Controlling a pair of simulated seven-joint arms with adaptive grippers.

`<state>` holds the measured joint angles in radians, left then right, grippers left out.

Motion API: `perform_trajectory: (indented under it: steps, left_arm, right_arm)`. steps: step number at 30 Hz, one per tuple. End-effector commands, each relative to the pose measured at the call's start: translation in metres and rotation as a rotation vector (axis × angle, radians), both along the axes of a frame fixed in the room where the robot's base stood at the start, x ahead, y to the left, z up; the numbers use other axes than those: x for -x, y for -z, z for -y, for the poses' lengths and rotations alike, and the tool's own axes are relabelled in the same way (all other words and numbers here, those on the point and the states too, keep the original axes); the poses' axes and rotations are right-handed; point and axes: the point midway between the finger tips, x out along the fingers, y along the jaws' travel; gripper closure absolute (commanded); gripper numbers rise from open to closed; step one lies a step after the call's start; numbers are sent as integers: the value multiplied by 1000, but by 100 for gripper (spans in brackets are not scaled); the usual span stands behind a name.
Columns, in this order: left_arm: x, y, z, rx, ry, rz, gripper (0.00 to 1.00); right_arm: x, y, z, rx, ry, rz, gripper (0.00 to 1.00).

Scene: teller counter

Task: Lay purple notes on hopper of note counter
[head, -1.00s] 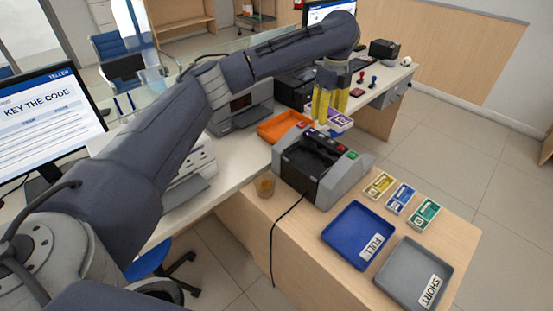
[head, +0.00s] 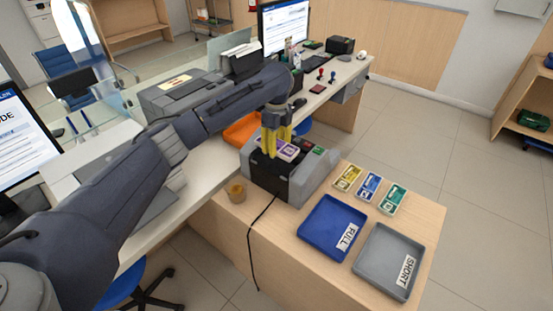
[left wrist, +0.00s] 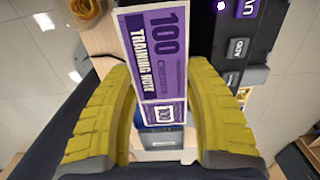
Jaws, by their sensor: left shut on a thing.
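My left gripper (head: 273,152), with yellow fingers, is shut on the purple notes (head: 288,150). It holds them over the back, upper part of the grey and black note counter (head: 304,181). In the left wrist view the purple notes (left wrist: 158,62), marked 100 and TRAINING NOTE, lie between the two fingers (left wrist: 166,115). The counter's black panel with buttons (left wrist: 238,42) shows to their right. The hopper is largely hidden by the fingers and notes, and I cannot tell whether the notes touch it. My right gripper is not in view.
A blue FULL tray (head: 332,228) and a grey SHORT tray (head: 388,262) lie in front of the counter. Yellow (head: 347,178), blue (head: 369,187) and green (head: 393,198) note bundles sit beside them. An orange tray (head: 240,131) is behind; a small amber cup (head: 236,193) stands left.

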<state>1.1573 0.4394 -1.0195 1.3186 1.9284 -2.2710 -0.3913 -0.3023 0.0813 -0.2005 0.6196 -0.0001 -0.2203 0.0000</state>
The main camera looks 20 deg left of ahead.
Motion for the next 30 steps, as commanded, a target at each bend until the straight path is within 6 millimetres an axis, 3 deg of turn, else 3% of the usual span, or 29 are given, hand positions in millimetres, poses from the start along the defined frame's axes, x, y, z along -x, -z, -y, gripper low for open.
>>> perform_trajectory:
  steps: [3, 11, 19, 30]
  left_arm:
    - [0, 15, 1, 1, 0, -1, 80]
    - [0, 29, 0, 1, -1, 0, 80]
    - [0, 58, 1, 2, -1, -1, 80]
    - [0, 64, 0, 0, 0, 0, 80]
  right_arm:
    - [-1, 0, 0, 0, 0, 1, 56]
    - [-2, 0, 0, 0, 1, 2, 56]
    - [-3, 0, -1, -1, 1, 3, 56]
    - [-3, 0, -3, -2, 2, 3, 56]
